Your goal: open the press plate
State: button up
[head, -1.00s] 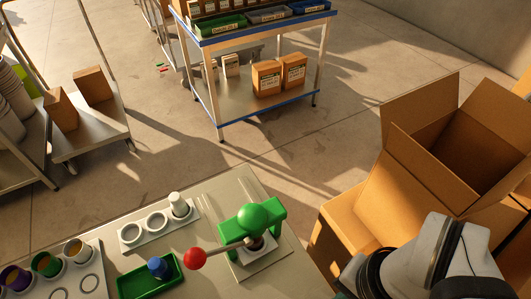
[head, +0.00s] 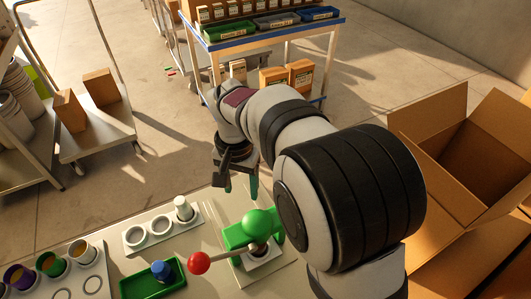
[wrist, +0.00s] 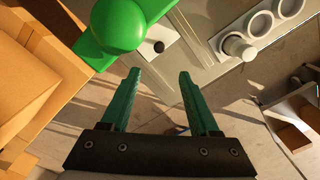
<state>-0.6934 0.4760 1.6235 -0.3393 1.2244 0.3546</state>
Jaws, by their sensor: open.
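The green press (head: 240,236) stands on the grey bench, with a round green top and a lever ending in a red ball (head: 199,263). The lever points left and slightly down in the head view. In the wrist view the green press (wrist: 118,25) shows at the upper left, and its red ball is out of view. My gripper (head: 238,187) is above the bench's far edge, behind the press. Its two green fingers (wrist: 159,75) are apart with nothing between them. The press plate is partly hidden beneath the green body.
A white holder with round openings (head: 152,232) and a white cup (head: 184,209) stands left of the press. A green tray (head: 150,283) holds a blue piece (head: 162,269). Several paint cups sit at far left. Open cardboard boxes (head: 415,118) stand right.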

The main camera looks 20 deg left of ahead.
notch_tip(320, 180, down, 14)
jog(key=shift+d+f, duration=0.1)
jog(key=shift+c, duration=0.2)
grip_shut()
dwell(1.4)
